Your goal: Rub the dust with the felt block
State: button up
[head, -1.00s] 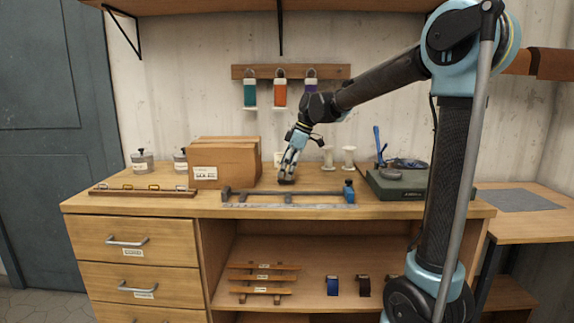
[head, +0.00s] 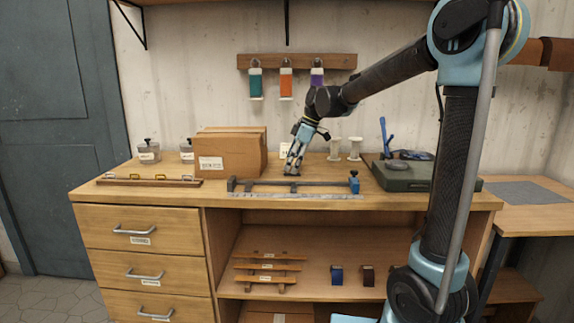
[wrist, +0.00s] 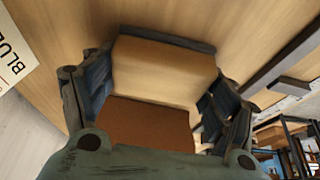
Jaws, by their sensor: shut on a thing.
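My gripper (head: 291,172) is low over the wooden workbench (head: 220,196), just behind a long bar clamp. In the wrist view my gripper (wrist: 156,94) has its fingers on both sides of a block, which I take for the felt block (wrist: 165,70). The block has a pale tan face and a darker brown face (wrist: 145,122). In the head view the block is too small to make out clearly between the fingers. Whether it touches the benchtop I cannot tell. I cannot make out any dust in either view.
The bar clamp (head: 290,184) and a steel rule (head: 300,196) lie along the front edge. A cardboard box (head: 232,152) stands left of my gripper. White spools (head: 354,148) and a green case (head: 402,177) are to the right. A printed label (wrist: 14,50) shows at the wrist view's left.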

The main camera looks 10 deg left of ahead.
jog(key=shift+a+r, duration=0.1)
jog(key=shift+r, duration=3.85)
